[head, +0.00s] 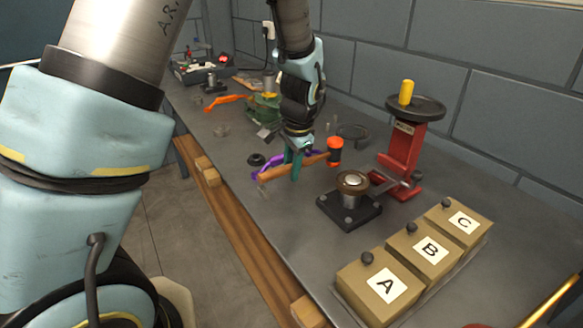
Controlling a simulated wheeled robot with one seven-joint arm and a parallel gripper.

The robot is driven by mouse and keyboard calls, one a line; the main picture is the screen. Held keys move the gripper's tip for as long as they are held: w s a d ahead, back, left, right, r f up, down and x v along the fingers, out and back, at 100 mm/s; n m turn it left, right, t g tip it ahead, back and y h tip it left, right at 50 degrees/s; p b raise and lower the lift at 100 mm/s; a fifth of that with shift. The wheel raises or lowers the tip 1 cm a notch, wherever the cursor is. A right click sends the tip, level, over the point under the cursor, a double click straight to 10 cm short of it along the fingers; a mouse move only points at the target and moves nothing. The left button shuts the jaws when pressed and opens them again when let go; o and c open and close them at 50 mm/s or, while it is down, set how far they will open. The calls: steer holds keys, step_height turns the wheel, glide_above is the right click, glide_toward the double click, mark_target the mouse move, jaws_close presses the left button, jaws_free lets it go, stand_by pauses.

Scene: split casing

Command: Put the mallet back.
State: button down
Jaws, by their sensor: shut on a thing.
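The mallet has a wooden handle (274,173) and an orange head with dark bands (335,150). It shows near the middle of the head view. My gripper (296,166) is pointing down and shut on the handle, with the head out to the right. The mallet lies roughly level at or just above the bench; I cannot tell whether it touches. The fingers hide part of the handle. A purple curved thing (262,163) lies close behind the handle, partly hidden.
A black-based fixture with a round top (350,200) stands right of the mallet, before a red press (402,155) with a yellow knob. Lidded boxes A (375,285), B (425,250) and C (460,222) line the front right. An orange tool (225,101) lies farther back.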

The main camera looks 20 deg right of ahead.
steer(key=shift+f+b, duration=0.5)
steer(key=shift+f, duration=0.2)
stand_by(0.8)
steer(key=c, duration=0.6)
jaws_free()
steer(key=shift+f, duration=0.1)
steer(key=shift+w+p+v, duration=0.25)
steer(key=shift+p+v, duration=0.7)
steer(key=shift+v, duration=0.2)
steer(key=shift+w+p+v, duration=0.25)
steer(key=shift+p+v, duration=0.65)
steer(key=shift+v, duration=0.25)
steer(key=shift+w+p+v, duration=0.2)
steer(key=shift+p+v, duration=0.75)
steer(key=shift+v, duration=0.2)
